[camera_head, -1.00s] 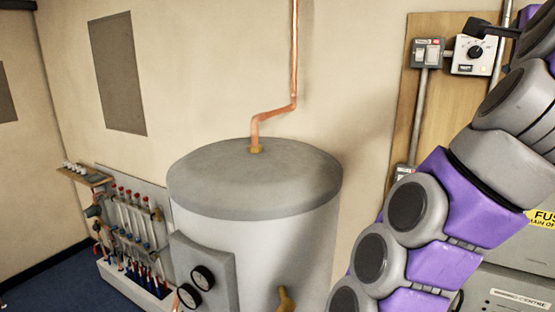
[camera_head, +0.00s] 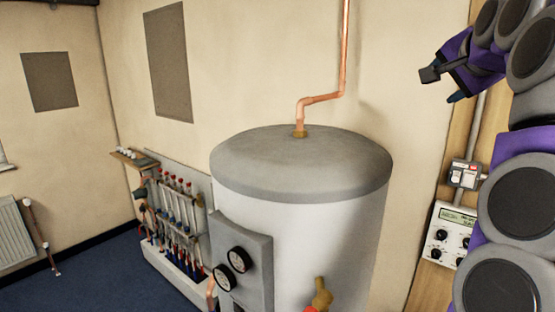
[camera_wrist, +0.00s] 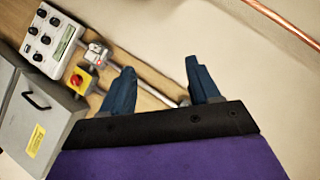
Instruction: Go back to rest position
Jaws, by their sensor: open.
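The white tank (camera_head: 300,235) with a grey lid stands in the middle, apart from my gripper.
A copper pipe (camera_head: 343,50) rises from the tank's lid. Control boxes (camera_head: 450,235) hang on the wooden board at right. The wrist view shows a grey cabinet (camera_wrist: 45,115) with a handle. A radiator (camera_head: 14,235) stands at far left. Blue floor (camera_head: 95,275) is clear at lower left.

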